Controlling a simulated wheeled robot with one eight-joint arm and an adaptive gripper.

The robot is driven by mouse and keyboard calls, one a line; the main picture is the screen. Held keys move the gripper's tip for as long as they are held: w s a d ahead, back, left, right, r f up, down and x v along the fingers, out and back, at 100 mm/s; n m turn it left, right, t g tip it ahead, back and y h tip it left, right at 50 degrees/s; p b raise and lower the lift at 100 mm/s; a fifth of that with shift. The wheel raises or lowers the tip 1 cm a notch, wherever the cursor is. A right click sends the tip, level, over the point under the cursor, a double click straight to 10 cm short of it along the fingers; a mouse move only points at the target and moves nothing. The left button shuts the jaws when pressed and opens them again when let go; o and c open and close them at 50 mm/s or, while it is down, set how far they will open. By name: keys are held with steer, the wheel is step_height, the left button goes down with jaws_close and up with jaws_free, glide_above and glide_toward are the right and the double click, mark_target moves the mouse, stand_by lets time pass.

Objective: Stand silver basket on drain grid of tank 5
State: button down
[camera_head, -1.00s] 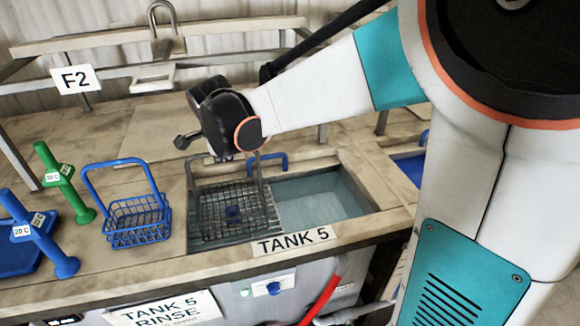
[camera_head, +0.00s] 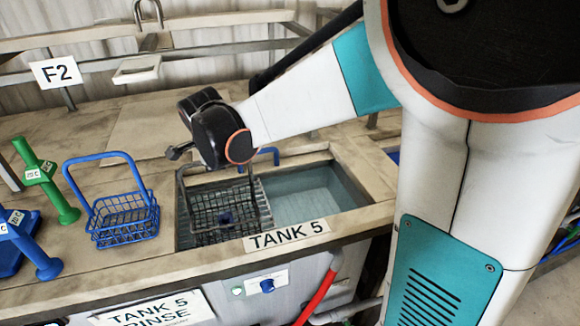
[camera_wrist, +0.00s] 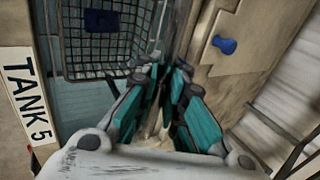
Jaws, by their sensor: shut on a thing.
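The silver basket (camera_head: 222,212), a dark grey wire basket with a tall handle and a blue patch, is at the left part of tank 5 (camera_head: 368,200), over the slatted drain grid (camera_head: 186,236). It looks about level; I cannot tell whether its bottom touches the grid. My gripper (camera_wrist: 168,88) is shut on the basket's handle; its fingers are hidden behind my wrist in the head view. The wrist view shows the basket (camera_wrist: 112,45) left of my fingers, and the handle between them is not clear.
A blue basket (camera_head: 122,218) stands on the bench left of the tank. Green (camera_head: 48,182) and blue (camera_head: 36,248) handled items are farther left. A blue handle (camera_head: 268,155) shows behind my gripper. Open water fills the right part of the tank.

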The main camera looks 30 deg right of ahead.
steer(key=shift+f+b, duration=0.45)
steer(key=shift+f, duration=0.15)
stand_by(0.3)
steer(key=c, duration=1.6)
jaws_free()
steer(key=shift+r, duration=0.1)
steer(key=v, duration=1.2)
steer(key=s+d+f+n+b, duration=0.1)
steer(key=s+f+n+b, duration=0.3)
steer(key=s+f+n, duration=0.2)
steer(key=s+d+f+n+y+b, duration=0.1)
steer(key=s+f+n+b, duration=0.3)
steer(key=s+f+n, duration=0.3)
steer(key=s+d+f+n+t+b, duration=0.1)
steer(key=s+f+n+b, duration=0.3)
steer(key=s+f+n, duration=0.2)
steer(key=shift+s+d+f+n+y, duration=0.1)
steer(key=shift+s+f+n+y, duration=0.05)
steer(key=shift+s+n, duration=0.35)
steer(key=shift+s+d+f+n+y, duration=0.1)
steer(key=shift+s+f+n+y, duration=0.1)
steer(key=shift+s+n, duration=0.3)
